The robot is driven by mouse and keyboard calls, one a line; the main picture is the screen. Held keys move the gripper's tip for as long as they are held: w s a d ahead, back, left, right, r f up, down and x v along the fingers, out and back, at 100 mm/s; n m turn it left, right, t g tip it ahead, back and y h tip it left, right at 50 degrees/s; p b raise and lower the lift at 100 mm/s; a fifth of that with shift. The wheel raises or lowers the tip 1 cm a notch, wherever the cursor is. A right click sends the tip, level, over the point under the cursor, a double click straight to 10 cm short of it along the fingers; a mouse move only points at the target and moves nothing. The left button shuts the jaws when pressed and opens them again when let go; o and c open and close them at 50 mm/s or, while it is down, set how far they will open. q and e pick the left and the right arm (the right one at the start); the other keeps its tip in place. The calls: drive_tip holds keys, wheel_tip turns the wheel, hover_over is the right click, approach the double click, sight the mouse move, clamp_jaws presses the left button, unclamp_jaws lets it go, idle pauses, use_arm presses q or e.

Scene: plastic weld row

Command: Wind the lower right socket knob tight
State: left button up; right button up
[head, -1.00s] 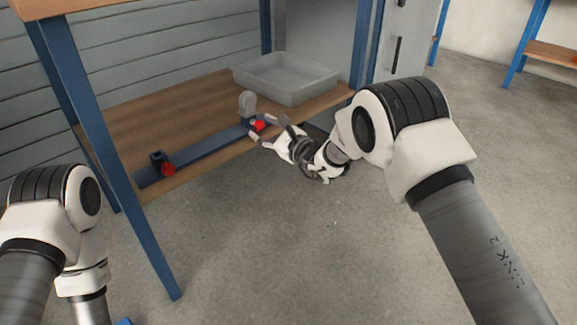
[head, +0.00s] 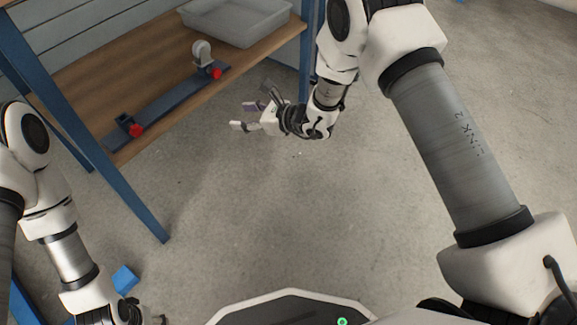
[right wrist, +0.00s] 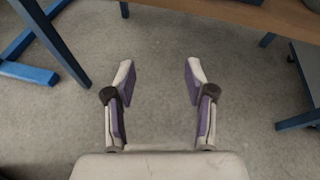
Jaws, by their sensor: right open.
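A dark blue rail (head: 172,101) lies on the low wooden shelf. Its right socket holds an upright grey rounded piece (head: 202,52), with a red knob (head: 216,73) on the front side. The left socket (head: 124,120) looks empty and has its own red knob (head: 137,131). My right gripper (head: 243,116) is open and empty, out over the floor in front of the shelf, clear of both knobs. The right wrist view shows its spread fingers (right wrist: 160,70) with only floor between them. My left gripper is at the bottom left edge of the head view, mostly cut off.
A grey tray (head: 235,22) stands on the shelf (head: 80,88) behind the rail. Blue bench legs (head: 125,195) rise at the shelf's front corners. The concrete floor (head: 300,220) in front is clear.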

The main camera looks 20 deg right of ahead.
drive_tip(key=s+d+f+n+g+h+p, duration=0.1)
drive_tip(key=s+d+n+g+h+p, duration=0.1)
drive_tip(key=s+p, duration=0.4)
drive_tip(key=s+d+f+n+g+h+p, duration=0.1)
drive_tip(key=s+g+p, duration=0.5)
drive_tip(key=s, duration=0.8)
drive_tip(key=shift+s+d+f+n+g+h, duration=0.15)
drive_tip(key=shift+s+d+n+g+h, duration=0.15)
drive_tip(key=shift+d+n+g+h, duration=0.85)
drive_tip(key=shift+a+n+t+y, duration=0.15)
drive_tip(key=shift+n+t+y, duration=0.2)
drive_tip(key=shift+t+y, duration=0.15)
